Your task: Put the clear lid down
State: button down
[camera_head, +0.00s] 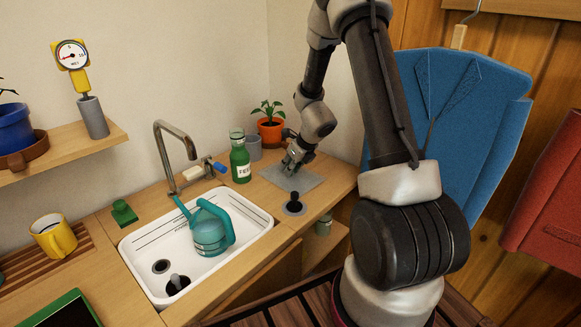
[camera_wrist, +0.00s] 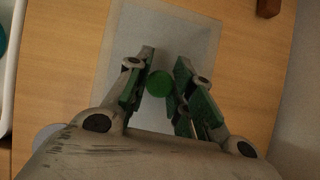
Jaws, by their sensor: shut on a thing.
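My gripper (camera_wrist: 160,72) points down over the grey mat (camera_wrist: 190,27), with its fingers closed around a small round green piece (camera_wrist: 158,83). This piece sits where a held lid would be, and it looks green rather than clear. In the head view my gripper (camera_head: 289,167) is low over the mat (camera_head: 305,183) on the right of the counter. The piece is too small and hidden to make out there. I cannot tell whether it touches the mat. A green bottle (camera_head: 240,160) with a paler top and a label stands left of the mat.
A grey pot (camera_head: 254,147) and a potted plant (camera_head: 270,130) stand behind the mat. A black-knobbed grey disc (camera_head: 294,207) lies in front of it. The white sink (camera_head: 150,240) holds a teal watering can (camera_head: 208,236). The mat has bare room around my gripper.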

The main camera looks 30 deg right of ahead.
jog(key=shift+f, duration=0.1)
jog(key=c, duration=1.2)
grip_release()
jog(key=shift+c, duration=0.2)
